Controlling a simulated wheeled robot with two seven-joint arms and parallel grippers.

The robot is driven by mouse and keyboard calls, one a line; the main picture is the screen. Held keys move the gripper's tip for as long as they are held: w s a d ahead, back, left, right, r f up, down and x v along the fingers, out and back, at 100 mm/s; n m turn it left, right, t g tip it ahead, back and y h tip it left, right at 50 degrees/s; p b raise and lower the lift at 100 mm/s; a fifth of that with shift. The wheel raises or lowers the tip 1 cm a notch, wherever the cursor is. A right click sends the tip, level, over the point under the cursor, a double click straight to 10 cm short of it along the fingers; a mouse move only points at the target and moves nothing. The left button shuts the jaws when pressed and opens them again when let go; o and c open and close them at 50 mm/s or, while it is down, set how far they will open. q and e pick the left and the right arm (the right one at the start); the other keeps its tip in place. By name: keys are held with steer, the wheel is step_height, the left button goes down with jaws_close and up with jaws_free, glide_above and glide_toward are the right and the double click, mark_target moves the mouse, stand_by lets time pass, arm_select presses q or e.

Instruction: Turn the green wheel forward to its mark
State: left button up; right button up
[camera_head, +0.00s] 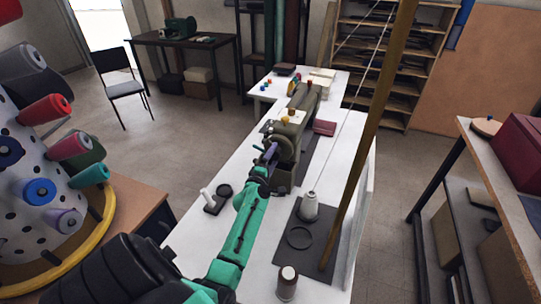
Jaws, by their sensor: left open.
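An olive-green sewing machine (298,106) stands on the long white table (232,262). Its wheel (284,148), a rounded olive rim, shows at the near end of the machine, partly hidden by my gripper. I cannot make out the mark on it. My left arm reaches up from the bottom left over the table. My left gripper (270,152) is open at the wheel, with its fingertips close to the rim. I cannot tell whether they touch it. My right gripper is not in view.
A spool rack (40,170) fills the left.

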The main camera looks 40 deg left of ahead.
arm_select(q)
steer(key=b+v, duration=0.2)
steer(key=v, duration=1.2)
steer(key=shift+s, duration=0.25)
steer(key=shift+d, duration=0.1)
